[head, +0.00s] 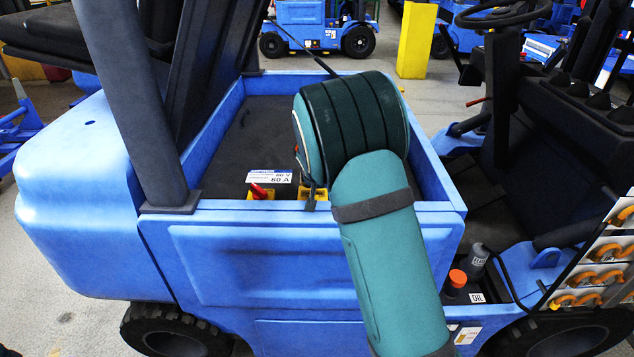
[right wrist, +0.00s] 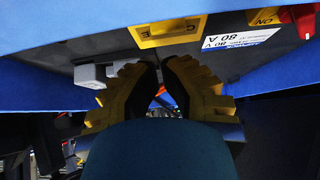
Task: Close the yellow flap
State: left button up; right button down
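The yellow flap appears to be the yellow plate with dark, partly hidden lettering in the right wrist view (right wrist: 168,33). In the head view a yellow piece (head: 312,190) shows beside my right arm, partly covered by it. My right gripper (right wrist: 160,63) has yellow and black fingers with tips together just below the plate's edge in the wrist picture. Nothing shows between the tips; I cannot tell whether they touch the plate. A grey block (right wrist: 95,75) sits beside the left finger. The flap's hinge and angle are unclear. My left gripper is not in view.
A red switch (head: 258,190) on a yellow base and a white label (head: 269,177) lie left of the flap, inside the blue truck's walled compartment (head: 300,213). An orange-capped bottle (head: 457,280) stands at right. The compartment's left floor is clear.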

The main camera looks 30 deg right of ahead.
dwell(0.6)
jog(key=shift+r+p, duration=0.65)
jog(key=shift+r, duration=0.2)
jog(key=v, duration=1.2)
jog(key=shift+d, duration=0.1)
